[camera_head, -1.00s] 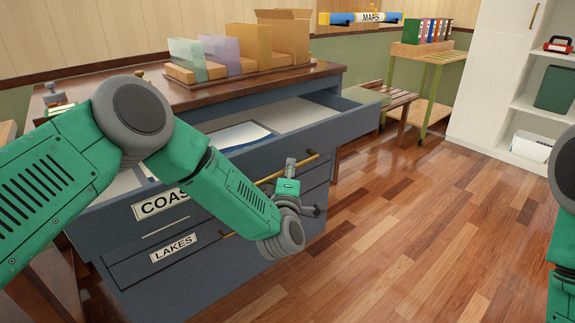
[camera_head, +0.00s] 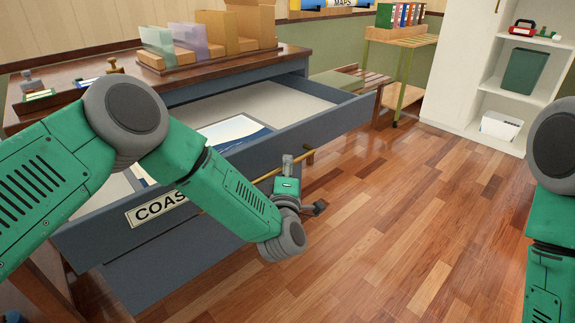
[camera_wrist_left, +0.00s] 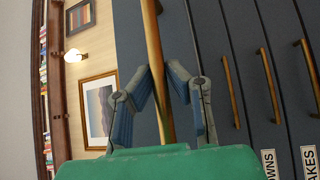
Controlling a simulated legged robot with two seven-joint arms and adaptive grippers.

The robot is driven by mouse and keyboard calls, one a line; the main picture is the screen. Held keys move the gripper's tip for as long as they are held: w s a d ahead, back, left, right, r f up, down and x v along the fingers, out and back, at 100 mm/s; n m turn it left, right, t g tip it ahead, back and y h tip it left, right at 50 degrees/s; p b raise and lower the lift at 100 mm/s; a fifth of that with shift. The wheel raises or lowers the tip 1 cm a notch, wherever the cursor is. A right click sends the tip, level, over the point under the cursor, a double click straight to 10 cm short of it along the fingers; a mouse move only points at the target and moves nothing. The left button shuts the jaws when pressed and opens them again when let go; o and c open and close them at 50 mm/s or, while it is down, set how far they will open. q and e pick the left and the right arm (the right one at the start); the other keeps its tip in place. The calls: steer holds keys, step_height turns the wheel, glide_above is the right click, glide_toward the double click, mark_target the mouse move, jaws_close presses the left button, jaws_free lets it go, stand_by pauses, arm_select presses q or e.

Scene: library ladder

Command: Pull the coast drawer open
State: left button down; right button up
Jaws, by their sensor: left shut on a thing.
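The coast drawer (camera_head: 345,122) stands well out from the blue-grey cabinet in the head view. Its label (camera_head: 158,207) reads "COAS", with the rest hidden behind my left arm. A sheet with a blue and white print (camera_head: 232,132) lies inside it. The drawer's brass bar handle (camera_wrist_left: 152,35) runs between the fingers of my left gripper (camera_wrist_left: 160,78) in the left wrist view. My left gripper (camera_head: 288,168) is shut on this handle at the drawer front. My right arm shows at the right edge of the head view, but its gripper is out of frame.
Clear files and cardboard boxes (camera_head: 250,28) stand on the cabinet top, with stamps (camera_head: 112,66) at left. A bench (camera_head: 362,82), a trolley with binders (camera_head: 398,42) and white shelves (camera_head: 460,70) stand beyond. The wooden floor (camera_head: 400,200) is clear.

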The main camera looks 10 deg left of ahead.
arm_select(q)
steer(key=shift+s+f, duration=0.15)
steer(key=shift+f, duration=0.25)
steer(key=c, duration=1.6)
jaws_free()
steer(key=shift+o, duration=0.2)
steer(key=shift+r, duration=0.15)
steer(key=s+d+f, duration=0.1)
steer(key=s, duration=1)
steer(key=shift+s+d+f, duration=0.15)
steer(key=shift+s+f, duration=0.2)
